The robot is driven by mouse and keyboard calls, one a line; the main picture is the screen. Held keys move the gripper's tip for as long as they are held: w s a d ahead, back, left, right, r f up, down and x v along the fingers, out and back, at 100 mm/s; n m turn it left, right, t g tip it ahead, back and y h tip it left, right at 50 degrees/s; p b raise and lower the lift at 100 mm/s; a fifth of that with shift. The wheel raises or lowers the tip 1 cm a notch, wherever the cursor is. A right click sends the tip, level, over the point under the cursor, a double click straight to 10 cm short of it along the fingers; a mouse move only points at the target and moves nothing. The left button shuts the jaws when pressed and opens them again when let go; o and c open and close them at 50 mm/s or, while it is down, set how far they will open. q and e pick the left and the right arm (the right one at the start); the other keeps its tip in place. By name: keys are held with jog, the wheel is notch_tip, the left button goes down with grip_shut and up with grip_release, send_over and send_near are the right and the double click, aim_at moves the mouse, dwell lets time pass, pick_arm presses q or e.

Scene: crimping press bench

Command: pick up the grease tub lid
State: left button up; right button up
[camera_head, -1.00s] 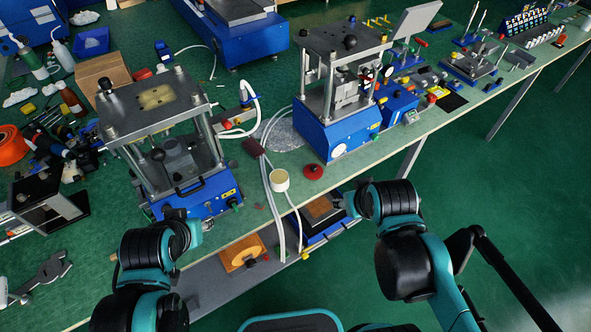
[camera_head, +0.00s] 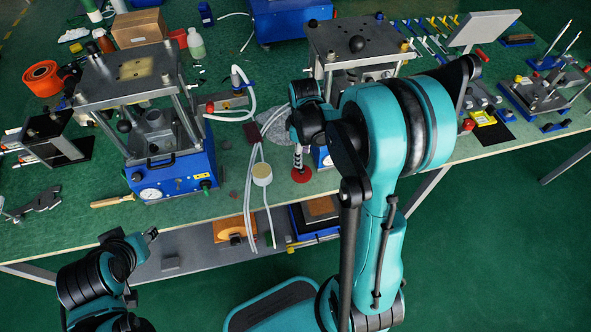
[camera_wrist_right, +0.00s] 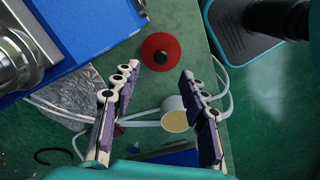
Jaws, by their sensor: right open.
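The grease tub lid, a red disc with a dark knob, lies on the green bench near its front edge in the head view (camera_head: 301,175) and in the right wrist view (camera_wrist_right: 161,52). The open grease tub (camera_head: 262,174) stands to its left, pale with a cream-yellow top; it also shows in the right wrist view (camera_wrist_right: 175,116). My right gripper (camera_head: 298,160) is above the lid, partly hidden by my arm. In the right wrist view its fingers (camera_wrist_right: 159,72) are apart and empty, with the lid just beyond the tips. My left gripper (camera_head: 148,236) is low at left, its jaws unclear.
White hoses (camera_head: 248,190) hang over the bench edge beside the tub. A blue press (camera_head: 175,178) stands left of the tub, and another press (camera_head: 350,40) behind my right arm. A wooden-handled tool (camera_head: 112,201) lies at the front edge. A shelf (camera_head: 190,262) sits below.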

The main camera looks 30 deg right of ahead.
aim_at(302, 170)
notch_tip(302, 170, down, 2)
jog(key=shift+a+f+b, duration=0.1)
jog(key=shift+a+b, duration=0.05)
jog(key=shift+b, duration=0.25)
notch_tip(302, 170, down, 5)
jog(key=b, duration=0.2)
jog(key=shift+s+b, duration=0.15)
jog(key=shift+b, duration=0.2)
jog(key=c, duration=1)
